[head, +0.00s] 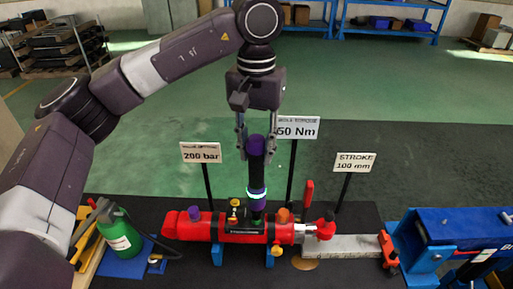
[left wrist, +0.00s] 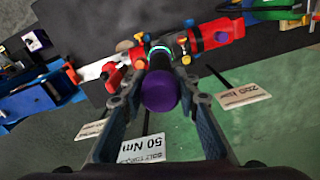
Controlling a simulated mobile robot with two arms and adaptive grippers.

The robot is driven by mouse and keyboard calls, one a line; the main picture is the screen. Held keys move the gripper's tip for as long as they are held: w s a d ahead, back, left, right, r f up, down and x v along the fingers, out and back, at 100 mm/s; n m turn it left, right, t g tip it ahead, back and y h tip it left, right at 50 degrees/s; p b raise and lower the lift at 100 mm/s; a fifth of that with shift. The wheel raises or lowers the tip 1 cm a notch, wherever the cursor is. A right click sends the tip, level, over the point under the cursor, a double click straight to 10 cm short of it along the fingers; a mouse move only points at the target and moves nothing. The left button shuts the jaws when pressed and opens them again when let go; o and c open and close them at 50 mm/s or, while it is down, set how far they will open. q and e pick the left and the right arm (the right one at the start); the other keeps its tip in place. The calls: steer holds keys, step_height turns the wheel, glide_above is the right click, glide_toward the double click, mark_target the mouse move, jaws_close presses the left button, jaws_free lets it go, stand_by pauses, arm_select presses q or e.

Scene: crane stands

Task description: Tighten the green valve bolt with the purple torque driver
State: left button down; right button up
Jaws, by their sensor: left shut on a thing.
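My left gripper (head: 256,148) points down and is shut on the purple torque driver (head: 257,170), near its top end. The driver stands upright over the red cylinder (head: 193,230), its black shaft and glowing green ring reaching down to the cylinder's top. In the left wrist view the driver's purple cap (left wrist: 160,92) sits between the two fingers. Whether the tip touches anything is not clear. My right gripper is in neither view.
Signs for 200 bar (head: 201,156), 50 Nm (head: 298,129) and stroke (head: 355,162) stand behind the cylinder. A green bottle (head: 120,235) is at left, a blue frame (head: 450,235) at right. Purple (head: 194,212) and orange (head: 283,215) fittings flank the driver.

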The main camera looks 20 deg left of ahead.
arm_select(q)
steer(key=shift+f+b, duration=0.7)
steer(key=shift+f, duration=0.1)
stand_by(0.6)
steer(key=shift+f+b, duration=0.2)
steer(key=shift+b, duration=0.25)
stand_by(3.5)
steer(key=shift+r, duration=0.2)
